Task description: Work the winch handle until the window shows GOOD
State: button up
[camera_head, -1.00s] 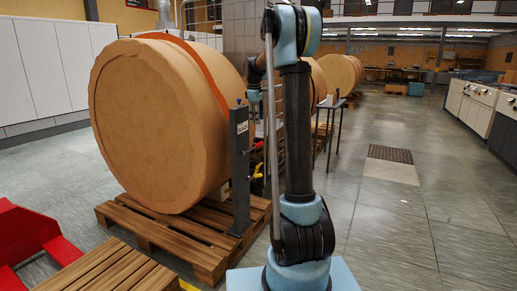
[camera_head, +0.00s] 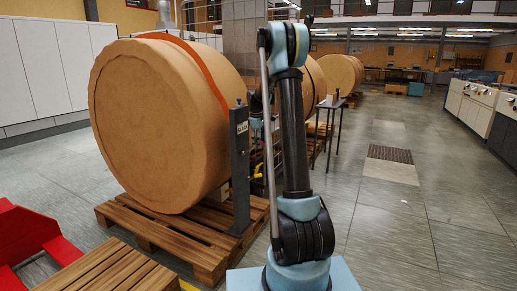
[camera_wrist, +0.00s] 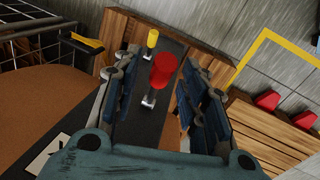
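A dark grey winch post (camera_head: 240,180) stands at the right side of a big brown roll with an orange strap over it. A small white label or window (camera_head: 242,127) near its top seems to read SLACK, though the letters are tiny. In the wrist view a red grip (camera_wrist: 164,70) on a short metal stem shows between the two fingers of my gripper (camera_wrist: 160,64). The fingers are apart, with a gap on both sides of it. A yellow grip (camera_wrist: 152,38) sits farther off. In the head view my arm hides the gripper and the grips.
The brown roll (camera_head: 150,130) rests on a wooden pallet (camera_head: 180,240). A second pallet (camera_head: 110,270) and a red frame (camera_head: 30,240) are at the lower left. A thin-legged stand (camera_head: 335,105) is behind my arm. The floor to the right is open.

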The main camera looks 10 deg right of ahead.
jog(key=shift+x, duration=1.5)
